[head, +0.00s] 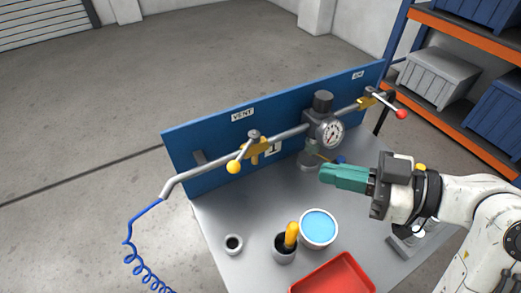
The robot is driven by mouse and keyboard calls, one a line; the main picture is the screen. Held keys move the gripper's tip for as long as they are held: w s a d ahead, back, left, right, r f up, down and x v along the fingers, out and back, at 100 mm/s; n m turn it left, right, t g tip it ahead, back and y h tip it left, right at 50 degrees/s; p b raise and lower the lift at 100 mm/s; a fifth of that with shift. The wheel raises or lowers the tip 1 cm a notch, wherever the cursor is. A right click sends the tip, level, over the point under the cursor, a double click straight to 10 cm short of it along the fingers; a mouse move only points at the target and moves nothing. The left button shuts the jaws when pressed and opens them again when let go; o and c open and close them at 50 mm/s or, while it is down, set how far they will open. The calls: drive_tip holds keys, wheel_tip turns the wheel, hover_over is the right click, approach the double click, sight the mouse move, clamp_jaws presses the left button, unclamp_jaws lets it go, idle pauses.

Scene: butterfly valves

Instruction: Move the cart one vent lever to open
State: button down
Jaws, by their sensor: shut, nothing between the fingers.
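The vent lever (241,156) has a yellow ball at its end and sits on the left part of the grey pipe, below the VENT label (242,115). Its arm points toward the near side and slightly left, at an angle across the pipe. A plate marked 1 (272,148) is on the blue panel (215,137) beside it. My gripper (323,174) has green fingers, shut and empty. It is above the cart top, right of the vent lever and well apart from it, pointing left.
A gauge (331,134) on a dark regulator stands mid-pipe. A red-ball lever (394,110) is at the right end. A blue-filled tub (319,228), a cup with a yellow-handled tool (285,246) and a red tray (335,276) occupy the cart top (225,212). Shelving (465,138) stands right.

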drive_tip(key=p, duration=0.2)
approach(241, 159)
drive_tip(key=x, duration=0.2)
drive_tip(key=w+x, duration=0.1)
drive_tip(key=x, duration=0.2)
drive_tip(key=shift+d, duration=0.15)
drive_tip(key=shift+x, duration=0.9)
drive_tip(key=shift+s+a+f, duration=0.15)
drive_tip(key=shift+a, duration=0.3)
drive_tip(key=shift+a+b, duration=0.6)
drive_tip(key=shift+a, duration=0.2)
drive_tip(key=shift+b+x, duration=0.35)
drive_tip(key=shift+x, duration=0.5)
drive_tip(key=shift+a+r, duration=0.15)
drive_tip(key=shift+r, duration=0.05)
